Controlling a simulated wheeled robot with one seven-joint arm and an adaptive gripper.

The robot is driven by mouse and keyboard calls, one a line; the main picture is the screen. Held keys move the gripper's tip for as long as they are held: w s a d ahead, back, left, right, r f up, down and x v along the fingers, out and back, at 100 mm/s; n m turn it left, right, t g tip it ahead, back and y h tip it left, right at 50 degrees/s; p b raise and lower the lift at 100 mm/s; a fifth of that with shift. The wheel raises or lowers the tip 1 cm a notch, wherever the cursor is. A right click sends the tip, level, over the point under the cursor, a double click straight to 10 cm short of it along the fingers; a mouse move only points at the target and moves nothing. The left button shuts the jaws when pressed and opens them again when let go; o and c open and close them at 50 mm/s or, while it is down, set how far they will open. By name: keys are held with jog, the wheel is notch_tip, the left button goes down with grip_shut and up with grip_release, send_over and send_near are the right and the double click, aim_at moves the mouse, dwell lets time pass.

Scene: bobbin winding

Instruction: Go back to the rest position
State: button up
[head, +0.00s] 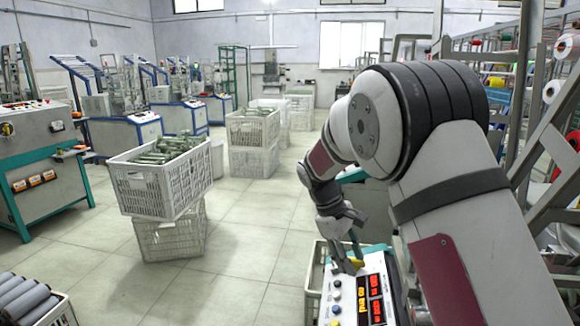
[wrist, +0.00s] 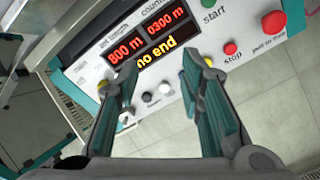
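My gripper (wrist: 168,75) is open and empty in the wrist view, its two teal-padded fingers apart. It hangs over the front edge of a white control panel (wrist: 190,75). The panel's display (wrist: 155,62) reads "800 m", "0300 m" and "no end". A green start button (wrist: 214,4), red stop button (wrist: 230,48) and larger red push-to-turn button (wrist: 273,24) are on it. In the head view my gripper (head: 349,258) is beside the same panel (head: 345,290), at lower right. Whether a finger touches the panel cannot be told.
A crate (head: 140,195) of grey-green bobbins stands on another crate (head: 165,240) at left centre. A green-framed machine (head: 45,185) is at far left. A thread rack (head: 520,110) stands right. The middle floor (head: 235,245) is clear.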

jog(key=s+d+r+m+y, duration=0.1)
jog(key=s+d+r+m, duration=0.1)
jog(key=s+r, duration=0.65)
jog(key=s+d+r+m+y, duration=0.1)
jog(key=s+d+r+m, duration=0.2)
jog(key=s+r, duration=0.55)
jog(key=s+f+m+t+y, duration=0.1)
jog(key=s+f+m, duration=0.1)
jog(key=s, duration=1)
jog(key=s+f+m+t+y, duration=0.1)
jog(key=s+f+m, duration=0.1)
jog(key=s, duration=1)
notch_tip(320, 180, up, 19)
jog(key=t+p, duration=0.3)
jog(key=p, duration=1.4)
jog(key=shift+s+a, duration=0.2)
jog(key=shift+s, duration=0.05)
